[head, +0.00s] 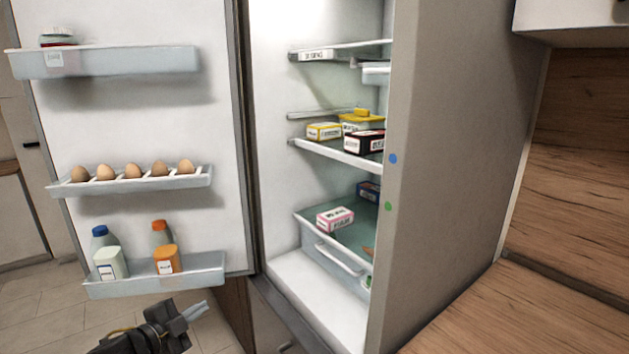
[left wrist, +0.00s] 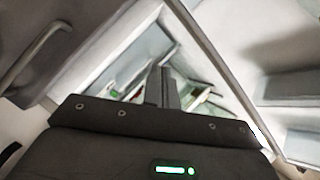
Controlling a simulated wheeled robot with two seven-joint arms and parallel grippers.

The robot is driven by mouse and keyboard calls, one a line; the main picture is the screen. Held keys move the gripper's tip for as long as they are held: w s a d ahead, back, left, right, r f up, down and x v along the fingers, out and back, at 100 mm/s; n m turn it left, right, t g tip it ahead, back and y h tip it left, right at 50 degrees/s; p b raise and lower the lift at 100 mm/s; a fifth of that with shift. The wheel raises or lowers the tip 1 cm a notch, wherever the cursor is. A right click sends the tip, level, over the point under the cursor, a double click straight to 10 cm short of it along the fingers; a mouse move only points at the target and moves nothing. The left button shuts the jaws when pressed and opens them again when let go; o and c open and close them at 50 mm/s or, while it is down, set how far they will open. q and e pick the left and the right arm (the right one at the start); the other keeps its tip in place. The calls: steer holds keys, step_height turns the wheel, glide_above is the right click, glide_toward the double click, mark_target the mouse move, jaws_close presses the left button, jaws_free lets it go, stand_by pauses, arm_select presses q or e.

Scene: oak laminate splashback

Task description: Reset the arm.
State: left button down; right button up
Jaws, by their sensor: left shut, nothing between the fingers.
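My left gripper (head: 200,309) is low in the head view, in front of the open fridge and below the door's bottom shelf. Its fingers are together with nothing between them. In the left wrist view, the dark fingers (left wrist: 162,86) point away from me toward the blurred fridge interior. The gripper appears apart from the fridge and the door. My right gripper is in neither view.
The fridge door (head: 150,130) stands open at the left, with eggs (head: 132,171) and bottles (head: 161,236) on its shelves. Boxes (head: 324,131) stand on an inner shelf. A drawer (head: 341,258) holds more boxes. A wooden worktop (head: 520,315) lies at the right.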

arm_select(q)
steer(key=s+d+f+n+g+y, duration=0.4)
steer(key=s+f+n, duration=0.4)
steer(key=s+f, duration=0.55)
steer(key=s+f+n+g+y, duration=0.1)
steer(key=s+f+n+g, duration=0.2)
steer(key=s, duration=0.8)
steer(key=s+f+n+g+y, duration=0.1)
steer(key=s+f+n+g, duration=0.2)
steer(key=s, duration=0.8)
step_height(320, 180, down, 27)
steer(key=s+g, duration=0.2)
steer(key=s+a+f+g, duration=0.1)
steer(key=s+a+f, duration=0.1)
steer(key=s+f, duration=1.3)
steer(key=shift+s+a+y, duration=0.25)
steer(key=shift+s+y, duration=0.05)
steer(key=shift+s, duration=0.35)
